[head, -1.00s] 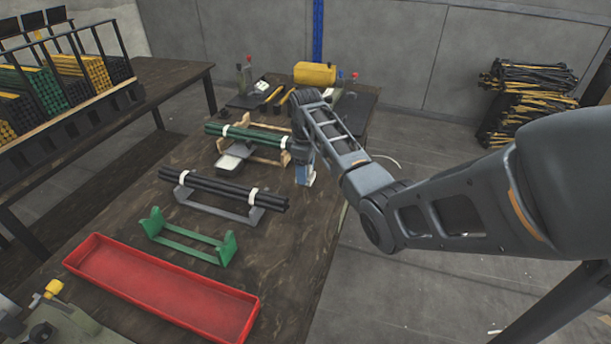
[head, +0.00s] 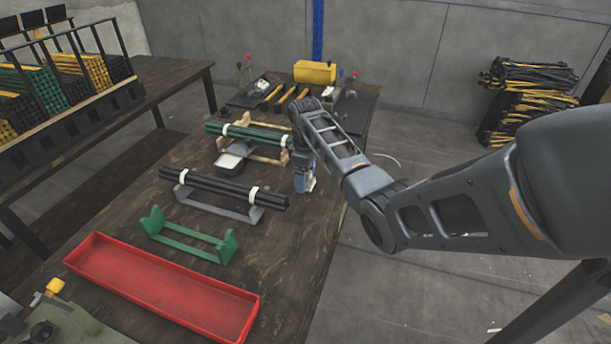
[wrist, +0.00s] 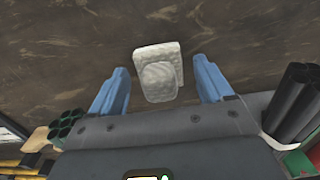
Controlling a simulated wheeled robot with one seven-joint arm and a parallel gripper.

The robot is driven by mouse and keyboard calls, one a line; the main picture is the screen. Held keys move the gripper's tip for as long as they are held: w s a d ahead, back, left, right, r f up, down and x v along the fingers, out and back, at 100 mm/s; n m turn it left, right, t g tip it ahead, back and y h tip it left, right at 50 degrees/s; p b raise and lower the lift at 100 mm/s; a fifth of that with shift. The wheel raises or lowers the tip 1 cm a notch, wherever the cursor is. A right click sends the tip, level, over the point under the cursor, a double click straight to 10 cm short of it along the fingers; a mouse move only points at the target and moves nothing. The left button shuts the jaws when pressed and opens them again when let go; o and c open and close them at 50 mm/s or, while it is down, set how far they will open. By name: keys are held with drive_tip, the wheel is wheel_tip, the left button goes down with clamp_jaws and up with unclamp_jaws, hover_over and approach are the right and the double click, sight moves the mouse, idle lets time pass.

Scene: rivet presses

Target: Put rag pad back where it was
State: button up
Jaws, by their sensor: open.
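The rag pad is a pale, whitish folded cloth (wrist: 158,72) with a rounded lump on a flat square part. In the wrist view it lies on the dark table top, between and just beyond my blue fingertips. My gripper (wrist: 162,70) is open, with a clear gap between each finger and the pad. In the head view my gripper (head: 305,180) points down over the table's right side, by the ends of the green and black rod bundles. I cannot make out the pad clearly in that view.
Green rods (head: 255,136) rest on a wooden cradle, with a pale tray (head: 231,163) by it. Black rods (head: 215,188) lie on a grey cradle. An empty green cradle (head: 185,238) and a red tray (head: 160,285) stand nearer.

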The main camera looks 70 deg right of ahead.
wheel_tip(320, 180, up, 12)
drive_tip(key=shift+r, duration=0.2)
idle(0.4)
idle(1.2)
